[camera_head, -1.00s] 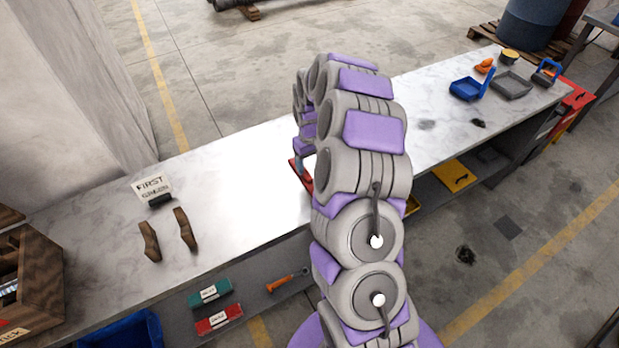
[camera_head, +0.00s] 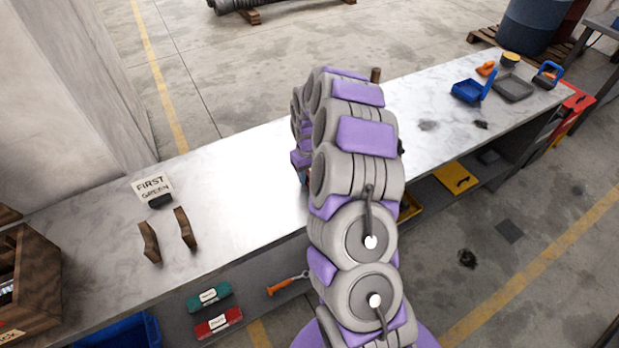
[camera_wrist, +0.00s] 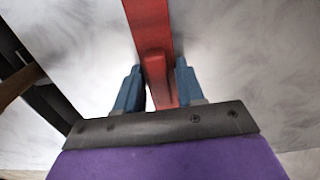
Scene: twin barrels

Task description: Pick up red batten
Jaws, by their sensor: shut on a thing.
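The red batten (camera_wrist: 149,25) runs up from between my gripper's fingers to the top edge of the wrist view. My gripper (camera_wrist: 157,82) has its two blue fingers shut on the batten, one on each side of its raised middle part. The white marbled surface of the bench shows behind it. Whether the batten still touches the bench cannot be told. In the head view my arm hides the batten and nearly all of my gripper.
The long bench (camera_head: 240,187) carries two brown wooden brackets (camera_head: 185,229) beside a small "FIRST GREEN" sign (camera_head: 153,188) at left. At the far right end are a blue bin (camera_head: 467,91) and a grey tray (camera_head: 513,88). A wooden crate (camera_head: 32,285) stands at lower left.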

